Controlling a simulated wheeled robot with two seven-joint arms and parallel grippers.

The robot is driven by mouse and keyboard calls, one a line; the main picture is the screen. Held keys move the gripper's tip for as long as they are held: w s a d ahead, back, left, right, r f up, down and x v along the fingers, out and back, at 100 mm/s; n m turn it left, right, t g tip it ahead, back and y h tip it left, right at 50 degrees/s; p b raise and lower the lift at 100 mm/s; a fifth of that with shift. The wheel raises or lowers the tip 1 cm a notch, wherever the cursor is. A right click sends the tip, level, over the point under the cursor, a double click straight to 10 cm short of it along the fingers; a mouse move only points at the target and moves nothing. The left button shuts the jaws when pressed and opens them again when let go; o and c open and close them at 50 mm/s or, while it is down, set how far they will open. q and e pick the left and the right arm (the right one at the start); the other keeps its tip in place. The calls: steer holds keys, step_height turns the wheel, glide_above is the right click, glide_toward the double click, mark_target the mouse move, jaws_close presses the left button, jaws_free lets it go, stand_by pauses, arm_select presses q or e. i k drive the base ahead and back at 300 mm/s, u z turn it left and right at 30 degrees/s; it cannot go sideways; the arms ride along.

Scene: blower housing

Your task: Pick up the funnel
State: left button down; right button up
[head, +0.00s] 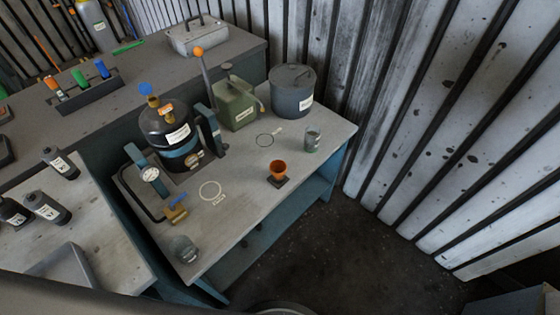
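The funnel (278,169) is a small orange-brown cone with its wide mouth facing up. It sits on a small dark square base (279,182) near the front right edge of the workbench (243,212). It stands clear of the things around it. Neither of my grippers is in view.
A dark tank (165,128) in a blue frame, a green can (235,108) and a grey lidded pot (292,92) stand behind the funnel. A glass (312,141) is to its right, a clear jar (186,249) at front left. Black bottles (47,207) are on the left table.

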mark_target(278, 168)
steer(key=u, duration=3.8)
steer(key=k, duration=1.65)
steer(key=z, duration=0.85)
